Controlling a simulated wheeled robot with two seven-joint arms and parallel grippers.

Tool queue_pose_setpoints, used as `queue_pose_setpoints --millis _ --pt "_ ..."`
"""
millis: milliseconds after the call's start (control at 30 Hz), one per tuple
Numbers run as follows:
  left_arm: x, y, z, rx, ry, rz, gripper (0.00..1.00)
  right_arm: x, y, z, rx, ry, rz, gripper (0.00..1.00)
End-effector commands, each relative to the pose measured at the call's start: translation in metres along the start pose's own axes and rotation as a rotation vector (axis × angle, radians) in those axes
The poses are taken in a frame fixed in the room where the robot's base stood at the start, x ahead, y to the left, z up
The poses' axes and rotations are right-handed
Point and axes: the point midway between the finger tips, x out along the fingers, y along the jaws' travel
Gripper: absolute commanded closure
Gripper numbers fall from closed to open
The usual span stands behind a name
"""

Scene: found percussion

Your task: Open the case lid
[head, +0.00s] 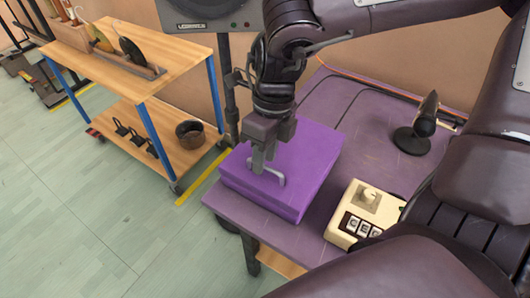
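A purple case (308,160) sits on the corner of a purple-topped table, and its lid looks closed. A light grey handle (278,178) stands on top of the lid. My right gripper (261,165) points down at the lid, with its fingertips at the left part of the handle. The fingers overlap the handle in this view, so I cannot tell whether they grip it or only stand beside it. My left gripper is not in view.
A cream box with a knob and buttons (349,225) stands right of the case on the purple table (372,120). A black microphone-like device (418,133) stands behind it. A wooden shelf cart (178,55) stands at left.

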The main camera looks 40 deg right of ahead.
Motion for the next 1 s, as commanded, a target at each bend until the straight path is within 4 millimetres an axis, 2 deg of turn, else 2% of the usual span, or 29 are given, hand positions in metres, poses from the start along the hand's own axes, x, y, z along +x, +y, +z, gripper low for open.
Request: queue_pose_setpoints --millis 167,400,867,1000 --pt "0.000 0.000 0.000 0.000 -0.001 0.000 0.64 0.000 0.000 0.000 0.000 -0.001 0.000 0.69" --pt "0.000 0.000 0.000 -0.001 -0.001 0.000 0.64 0.000 0.000 0.000 0.000 0.000 -0.001 1.00" --pt "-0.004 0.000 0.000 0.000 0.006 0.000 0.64 -0.005 0.001 -0.002 0.001 -0.002 0.014 1.00" --pt "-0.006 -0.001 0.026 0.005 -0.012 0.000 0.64 -0.017 0.002 -0.007 0.003 -0.003 0.059 1.00"
